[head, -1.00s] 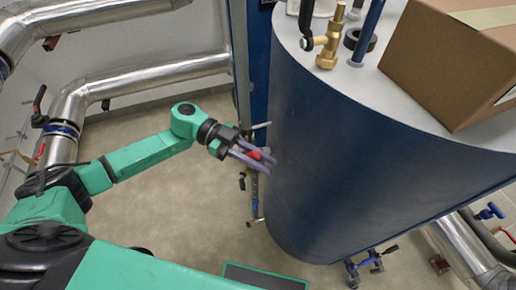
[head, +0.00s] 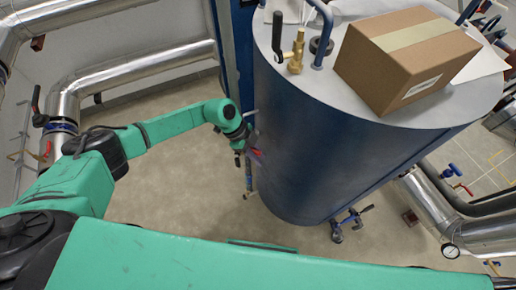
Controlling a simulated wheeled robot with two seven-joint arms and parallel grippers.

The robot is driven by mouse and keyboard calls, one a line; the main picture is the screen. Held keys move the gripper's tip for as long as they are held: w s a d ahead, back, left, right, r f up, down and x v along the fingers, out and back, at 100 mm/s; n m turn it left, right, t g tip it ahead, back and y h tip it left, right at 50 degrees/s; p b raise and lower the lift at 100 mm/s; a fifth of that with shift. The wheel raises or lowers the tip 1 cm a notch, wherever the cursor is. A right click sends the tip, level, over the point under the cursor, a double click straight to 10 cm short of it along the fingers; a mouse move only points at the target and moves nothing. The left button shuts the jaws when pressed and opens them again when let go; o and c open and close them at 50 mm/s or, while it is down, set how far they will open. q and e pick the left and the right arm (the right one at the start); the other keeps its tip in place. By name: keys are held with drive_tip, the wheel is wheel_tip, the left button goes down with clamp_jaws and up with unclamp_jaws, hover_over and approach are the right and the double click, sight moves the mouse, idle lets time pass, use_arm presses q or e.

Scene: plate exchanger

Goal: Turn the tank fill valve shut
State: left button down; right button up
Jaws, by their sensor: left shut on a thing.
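A small red handle (head: 257,153) shows beside the left side of the blue tank (head: 300,130), on a thin upright pipe with a valve (head: 249,180); it looks like the tank fill valve. My left gripper (head: 256,155) reaches in from the left and is shut on the red handle, close to the tank wall. The fingers and wrist hide most of the handle, so its exact angle is unclear. My right gripper is out of view.
A cardboard box (head: 407,58) and a brass valve (head: 296,52) with a black lever stand on the tank top. Blue-handled valves (head: 351,222) sit low by the tank's base. Silver pipes (head: 140,82) run along the left wall. Open floor (head: 170,180) lies left of the tank.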

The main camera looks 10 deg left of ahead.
use_arm(q)
drive_tip(key=shift+s+a+f+y+p, duration=0.1)
drive_tip(key=shift+f+y+p, duration=0.3)
drive_tip(key=shift+f+y, duration=0.1)
drive_tip(key=c, duration=0.8)
unclamp_jaws()
drive_tip(key=b+v, duration=0.2)
drive_tip(key=v, duration=1.2)
drive_tip(key=shift+s+a+r, duration=0.1)
drive_tip(key=shift+r, duration=0.15)
